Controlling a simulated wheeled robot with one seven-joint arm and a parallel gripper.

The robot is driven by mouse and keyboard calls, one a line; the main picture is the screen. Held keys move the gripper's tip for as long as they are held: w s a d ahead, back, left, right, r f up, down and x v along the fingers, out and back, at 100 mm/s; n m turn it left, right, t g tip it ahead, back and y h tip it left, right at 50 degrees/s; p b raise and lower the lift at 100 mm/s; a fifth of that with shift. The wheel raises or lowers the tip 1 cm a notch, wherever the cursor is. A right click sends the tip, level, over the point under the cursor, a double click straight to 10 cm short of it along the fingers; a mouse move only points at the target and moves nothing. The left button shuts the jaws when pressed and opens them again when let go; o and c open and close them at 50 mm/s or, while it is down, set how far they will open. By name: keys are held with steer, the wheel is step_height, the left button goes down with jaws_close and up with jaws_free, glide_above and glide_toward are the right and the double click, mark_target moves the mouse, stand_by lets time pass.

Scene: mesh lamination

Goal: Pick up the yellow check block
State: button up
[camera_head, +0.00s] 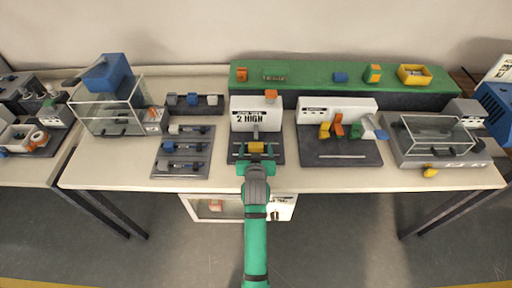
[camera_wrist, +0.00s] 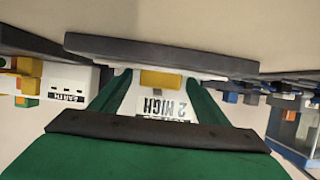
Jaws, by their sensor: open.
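The yellow check block (camera_head: 256,147) sits at the front middle of the white station labelled "2 HIGH" (camera_head: 243,125). In the wrist view, which looks upside down, the yellow block (camera_wrist: 162,80) shows between my two green fingers, in front of the label. My gripper (camera_head: 256,160) is open and stands just in front of the block, with a finger to each side. It also shows in the wrist view (camera_wrist: 157,98). I cannot tell whether either finger touches the block. The block's underside is hidden.
To the right, a white station (camera_head: 340,107) holds yellow, orange and green blocks and a blue-grey lever. To the left is a grey fixture tray (camera_head: 183,153). A green shelf (camera_head: 300,75) runs along the back. A yellow piece (camera_head: 430,171) lies near the table's front right edge.

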steer(key=c, duration=1.2)
steer(key=shift+r, duration=0.1)
